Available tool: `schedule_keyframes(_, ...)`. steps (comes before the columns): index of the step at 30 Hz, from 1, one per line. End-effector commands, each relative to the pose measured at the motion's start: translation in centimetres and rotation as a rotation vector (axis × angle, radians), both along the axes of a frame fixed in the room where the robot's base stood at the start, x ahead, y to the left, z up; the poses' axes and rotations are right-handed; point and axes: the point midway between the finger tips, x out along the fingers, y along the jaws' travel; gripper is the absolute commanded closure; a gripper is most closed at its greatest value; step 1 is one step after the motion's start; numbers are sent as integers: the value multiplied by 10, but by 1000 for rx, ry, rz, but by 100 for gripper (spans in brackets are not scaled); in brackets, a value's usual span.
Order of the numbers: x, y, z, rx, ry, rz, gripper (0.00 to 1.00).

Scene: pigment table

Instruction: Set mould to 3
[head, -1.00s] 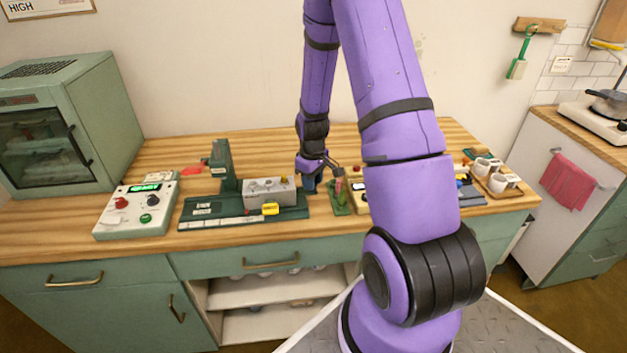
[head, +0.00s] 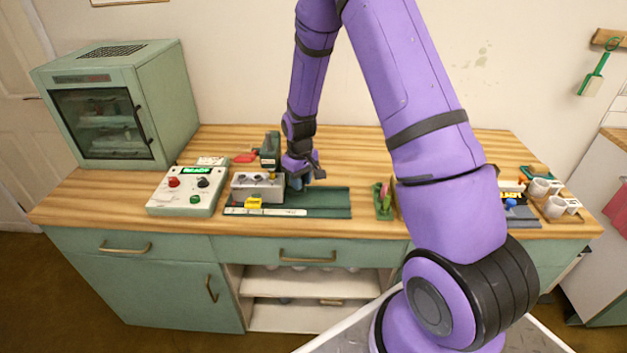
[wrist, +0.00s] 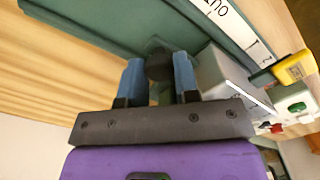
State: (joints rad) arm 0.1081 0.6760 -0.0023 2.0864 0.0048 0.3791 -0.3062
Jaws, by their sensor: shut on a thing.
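The mould (head: 262,188), a grey block with small round cups on top, sits at the left part of a dark green rail (head: 325,203). A yellow pointer (head: 254,203) hangs on its front above a white scale strip (head: 275,212). My gripper (head: 298,183) is at the mould's right end. In the wrist view its blue fingertips (wrist: 157,78) are shut on a dark round knob (wrist: 158,64) beside the grey mould (wrist: 222,78). The yellow pointer also shows there (wrist: 295,68).
A control box (head: 186,204) with a green display stands left of the rail. A green upright post (head: 270,150) rises behind the mould. A green oven (head: 165,95) is at the back left. A green holder (head: 384,202) stands to the right, and cups (head: 555,207) stand far right.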

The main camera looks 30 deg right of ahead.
Motion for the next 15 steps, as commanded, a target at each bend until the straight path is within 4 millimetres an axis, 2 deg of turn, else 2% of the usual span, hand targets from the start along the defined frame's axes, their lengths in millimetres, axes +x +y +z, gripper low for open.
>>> schedule_keyframes(13, 5, 6, 1, 2, -5, 3, 100)
schedule_keyframes(14, 5, 6, 1, 2, -6, 3, 66)
schedule_keyframes(15, 5, 6, 1, 2, -6, 3, 57)
